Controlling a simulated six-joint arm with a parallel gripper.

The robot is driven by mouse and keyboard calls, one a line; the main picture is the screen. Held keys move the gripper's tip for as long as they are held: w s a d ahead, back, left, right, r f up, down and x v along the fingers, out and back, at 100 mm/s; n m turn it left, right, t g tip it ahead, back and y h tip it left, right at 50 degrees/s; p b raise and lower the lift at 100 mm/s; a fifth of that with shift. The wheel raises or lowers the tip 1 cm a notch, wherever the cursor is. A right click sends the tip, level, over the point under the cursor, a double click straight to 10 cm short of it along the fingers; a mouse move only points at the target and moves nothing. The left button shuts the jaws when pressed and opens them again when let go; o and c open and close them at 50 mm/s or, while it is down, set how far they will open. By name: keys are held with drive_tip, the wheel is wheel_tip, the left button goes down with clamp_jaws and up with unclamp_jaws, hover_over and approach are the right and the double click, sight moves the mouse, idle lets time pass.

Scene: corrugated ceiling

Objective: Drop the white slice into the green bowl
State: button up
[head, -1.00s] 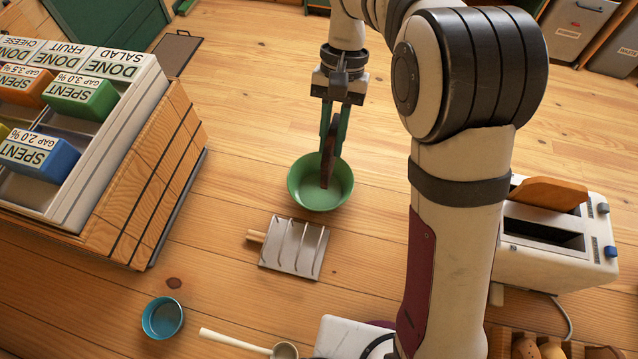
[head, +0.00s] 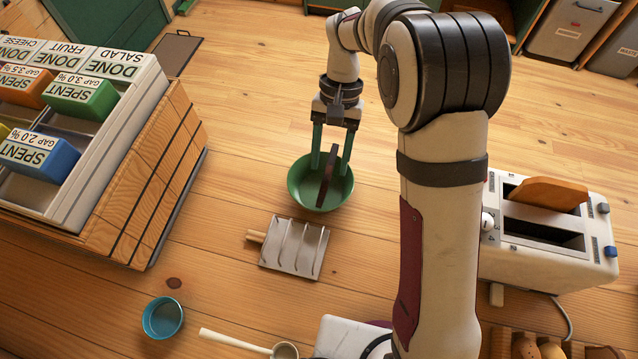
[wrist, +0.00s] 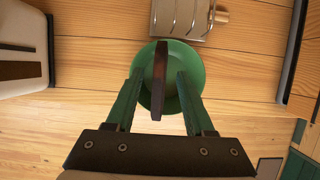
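The green bowl (head: 302,190) sits on the wooden surface near the middle of the head view; it also shows in the wrist view (wrist: 191,62). A dark brown slice (head: 327,180) stands on edge, tilted, in or just over the bowl. In the wrist view the slice (wrist: 160,70) is seen edge-on. My gripper (head: 331,166) is over the bowl, its green fingers spread on either side of the slice with gaps. I cannot tell whether the slice rests on the bowl's bottom. No plainly white slice is in view.
A metal toast rack (head: 294,246) stands just in front of the bowl. A toaster (head: 545,262) with an orange-brown slice (head: 548,194) is at right. A labelled sorting box (head: 150,170) is at left. A blue cup (head: 162,318) and a ladle (head: 284,350) are at front.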

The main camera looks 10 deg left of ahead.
drive_tip(key=v, duration=1.5)
drive_tip(key=shift+w+r, duration=0.25)
drive_tip(key=shift+r, duration=0.1)
